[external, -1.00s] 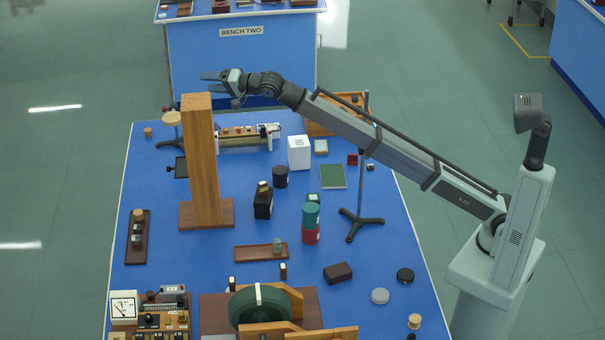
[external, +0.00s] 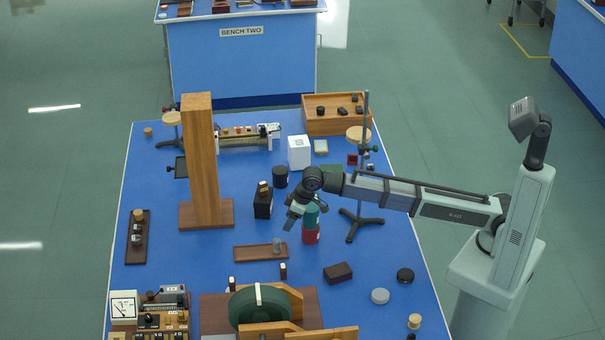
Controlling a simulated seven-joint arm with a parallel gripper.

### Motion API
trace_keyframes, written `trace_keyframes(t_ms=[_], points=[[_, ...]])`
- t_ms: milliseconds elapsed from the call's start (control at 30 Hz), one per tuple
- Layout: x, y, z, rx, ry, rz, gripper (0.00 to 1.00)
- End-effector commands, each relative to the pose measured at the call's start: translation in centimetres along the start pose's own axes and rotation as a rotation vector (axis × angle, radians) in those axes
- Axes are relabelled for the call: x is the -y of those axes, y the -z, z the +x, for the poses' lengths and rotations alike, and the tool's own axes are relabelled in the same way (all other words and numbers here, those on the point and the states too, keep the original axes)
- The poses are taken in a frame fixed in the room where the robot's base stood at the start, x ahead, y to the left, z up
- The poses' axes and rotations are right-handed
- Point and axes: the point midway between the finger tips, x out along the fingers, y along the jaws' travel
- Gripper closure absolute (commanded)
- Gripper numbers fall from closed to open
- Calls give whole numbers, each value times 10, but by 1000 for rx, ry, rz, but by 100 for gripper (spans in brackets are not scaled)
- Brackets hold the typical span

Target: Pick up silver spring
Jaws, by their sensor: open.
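A small silver-grey upright cylinder (external: 277,244), which looks like the silver spring, stands near the right end of a shallow brown tray (external: 250,257) in the middle of the bench. It is too small to make out coils. My gripper (external: 290,224) points down, just above and slightly right of it in the picture, apart from it. The jaws are open and I see nothing between them. The height between gripper and spring is hard to judge from this view.
A red and green cylinder stack (external: 311,236) stands right beside my gripper, partly hidden by it. A black box (external: 263,206) stands to the left, and a tall wooden column (external: 202,160) farther left. A tripod stand (external: 362,219) is at right. A large green coil (external: 258,306) is in front.

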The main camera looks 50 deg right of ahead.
Motion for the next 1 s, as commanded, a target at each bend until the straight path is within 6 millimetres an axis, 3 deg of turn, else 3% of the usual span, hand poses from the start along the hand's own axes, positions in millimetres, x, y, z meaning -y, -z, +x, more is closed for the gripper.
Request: trace_keyframes(t_ms=[433, 833, 1000], points=[[0, 2, 65, 0, -1, 2, 37], [1, 1, 84, -2, -1, 2, 37], [5, 0, 101, -2, -1, 2, 37]])
